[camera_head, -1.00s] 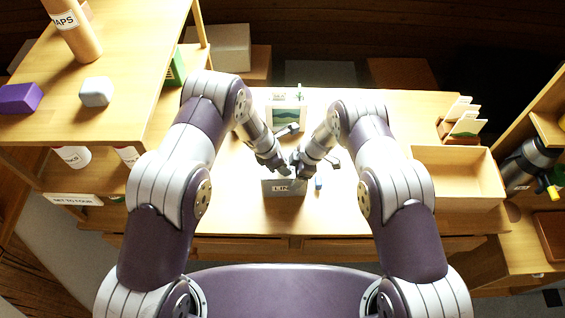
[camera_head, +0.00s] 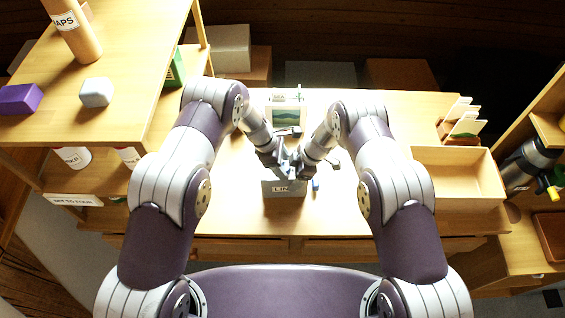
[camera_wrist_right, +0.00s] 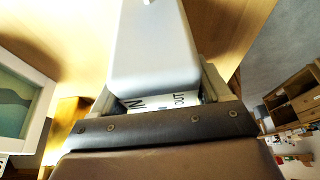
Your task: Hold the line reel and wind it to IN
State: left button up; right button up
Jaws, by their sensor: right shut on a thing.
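The line reel (camera_head: 284,189) is a grey box with a pale lettered label on its near face, standing upright near the counter's front. A small blue-grey piece (camera_head: 316,185) shows at its right side. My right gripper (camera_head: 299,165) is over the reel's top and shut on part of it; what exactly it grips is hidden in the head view. In the right wrist view a pale grey block (camera_wrist_right: 152,45) and a white lettered label (camera_wrist_right: 165,103) show between the fingers. My left gripper (camera_head: 281,162) is close beside the right one at the reel's top; its jaws are unclear.
A framed landscape picture (camera_head: 287,115) stands behind the grippers; it also shows in the right wrist view (camera_wrist_right: 15,105). An open wooden tray (camera_head: 455,196) and upright cards (camera_head: 462,120) are at the right. A shelf unit (camera_head: 130,110) stands left. Counter beside the reel is clear.

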pick_arm(q)
jog(key=v, duration=1.2)
